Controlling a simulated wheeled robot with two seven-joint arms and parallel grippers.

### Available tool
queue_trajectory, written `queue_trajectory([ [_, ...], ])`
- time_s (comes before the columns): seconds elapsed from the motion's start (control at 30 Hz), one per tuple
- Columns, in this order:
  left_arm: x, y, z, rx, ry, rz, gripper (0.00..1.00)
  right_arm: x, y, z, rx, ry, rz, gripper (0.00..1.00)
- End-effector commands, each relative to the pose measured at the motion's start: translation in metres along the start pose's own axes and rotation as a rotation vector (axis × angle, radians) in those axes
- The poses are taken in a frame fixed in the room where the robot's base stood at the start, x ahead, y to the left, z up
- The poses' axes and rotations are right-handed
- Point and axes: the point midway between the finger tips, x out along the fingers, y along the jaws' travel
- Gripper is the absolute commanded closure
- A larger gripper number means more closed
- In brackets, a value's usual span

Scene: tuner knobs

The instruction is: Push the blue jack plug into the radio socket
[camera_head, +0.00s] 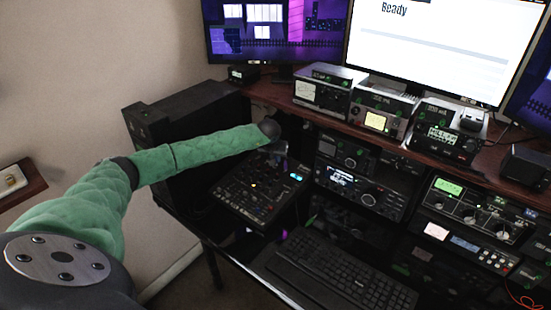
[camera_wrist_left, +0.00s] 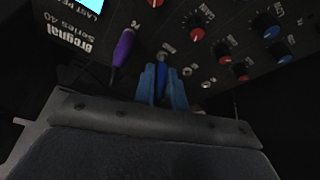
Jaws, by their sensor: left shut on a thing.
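My left gripper (camera_wrist_left: 162,82) shows in the left wrist view with its two blue fingers shut on the blue jack plug (camera_wrist_left: 161,70). The plug lies between the fingers and points up at the dark radio panel (camera_wrist_left: 140,20). A round socket (camera_wrist_left: 167,48) is just beyond its tip. I cannot tell whether the tip touches or enters it. In the head view the left gripper (camera_head: 281,149) is small and dark, above the far edge of the sloped radio (camera_head: 250,203). The plug cannot be made out there. My right gripper is not in view.
A purple plug (camera_wrist_left: 122,47) stands in the panel left of my fingers. Red knobs (camera_wrist_left: 197,34) and blue knobs (camera_wrist_left: 271,32) sit to the right. In the head view a keyboard (camera_head: 335,270) lies in front, and stacked radio units (camera_head: 350,185) stand to the right.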

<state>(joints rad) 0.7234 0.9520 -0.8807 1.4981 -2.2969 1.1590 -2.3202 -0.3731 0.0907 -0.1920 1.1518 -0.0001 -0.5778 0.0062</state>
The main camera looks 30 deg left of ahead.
Motion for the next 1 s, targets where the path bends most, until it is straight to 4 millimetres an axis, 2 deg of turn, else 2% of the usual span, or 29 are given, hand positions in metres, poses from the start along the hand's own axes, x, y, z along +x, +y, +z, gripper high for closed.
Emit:
queue_trajectory([
  [0.83,0.015,0.0,0.005,0.0,-0.001,0.0,1.0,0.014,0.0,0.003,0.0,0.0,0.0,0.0],
  [0.87,0.015,0.0,0.005,0.0,-0.001,0.0,0.85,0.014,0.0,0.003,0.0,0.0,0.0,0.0],
  [0.9,0.015,0.0,0.005,0.0,-0.001,-0.001,0.78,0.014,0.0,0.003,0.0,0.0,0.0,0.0],
  [1.0,0.015,0.0,0.005,0.0,-0.001,0.0,0.62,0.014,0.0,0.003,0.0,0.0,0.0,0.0],
])
